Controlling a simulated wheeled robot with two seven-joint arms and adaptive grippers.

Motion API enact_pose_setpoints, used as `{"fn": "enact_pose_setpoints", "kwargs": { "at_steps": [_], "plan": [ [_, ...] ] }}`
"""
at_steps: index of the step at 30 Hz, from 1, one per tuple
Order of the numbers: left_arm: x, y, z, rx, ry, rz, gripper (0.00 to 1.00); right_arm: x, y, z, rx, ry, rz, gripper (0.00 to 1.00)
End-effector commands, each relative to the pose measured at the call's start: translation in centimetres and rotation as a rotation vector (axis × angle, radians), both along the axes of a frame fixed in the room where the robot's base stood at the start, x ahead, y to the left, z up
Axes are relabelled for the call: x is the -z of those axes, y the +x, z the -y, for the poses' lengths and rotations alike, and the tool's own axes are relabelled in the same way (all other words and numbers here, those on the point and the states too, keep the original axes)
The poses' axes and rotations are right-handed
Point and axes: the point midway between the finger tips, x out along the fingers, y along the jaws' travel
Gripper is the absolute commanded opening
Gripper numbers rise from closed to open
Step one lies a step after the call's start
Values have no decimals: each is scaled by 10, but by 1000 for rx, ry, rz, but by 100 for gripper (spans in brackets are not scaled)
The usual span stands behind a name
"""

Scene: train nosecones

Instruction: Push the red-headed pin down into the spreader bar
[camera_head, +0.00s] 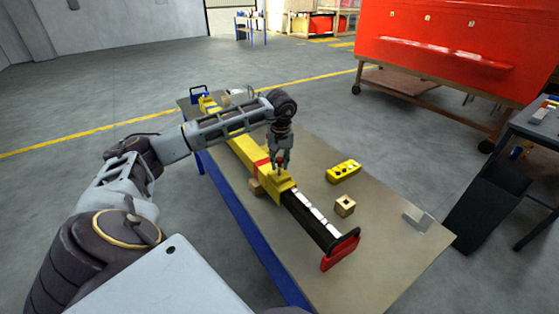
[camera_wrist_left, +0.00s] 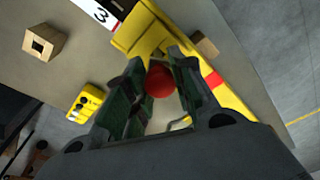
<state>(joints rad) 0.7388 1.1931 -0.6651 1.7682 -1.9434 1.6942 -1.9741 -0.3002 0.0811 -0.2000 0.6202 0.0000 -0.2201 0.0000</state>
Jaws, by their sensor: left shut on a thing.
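The yellow spreader bar (camera_head: 240,145) lies along the table, with a black inner bar (camera_head: 308,220) carrying white labels and ending in a red end piece (camera_head: 341,250). My left gripper (camera_head: 279,166) points down over the yellow collar near the near end of the yellow section. In the left wrist view, the round red head of the pin (camera_wrist_left: 160,81) sits between the fingers of my left gripper (camera_wrist_left: 160,88), which are shut on it. The pin's shaft is hidden, so how deep it sits cannot be told. My right gripper is not in view.
A yellow control box (camera_head: 343,171) and a wooden block with a hole (camera_head: 345,206) stand on the table right of the bar. A grey bracket (camera_head: 417,219) is near the table's right corner. A large red shell on a wheeled stand (camera_head: 450,50) stands behind.

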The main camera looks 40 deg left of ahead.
Motion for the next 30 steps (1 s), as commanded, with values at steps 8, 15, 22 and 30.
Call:
{"fn": "enact_pose_setpoints", "kwargs": {
  "at_steps": [8,15,22,30],
  "plan": [
    [4,0,0,0,0,0,0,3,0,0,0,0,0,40],
    [7,0,0,0,0,0,0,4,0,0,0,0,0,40],
    [9,0,0,0,1,-1,0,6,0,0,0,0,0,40],
    [13,0,0,0,1,-1,0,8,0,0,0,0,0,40]
  ]
}}
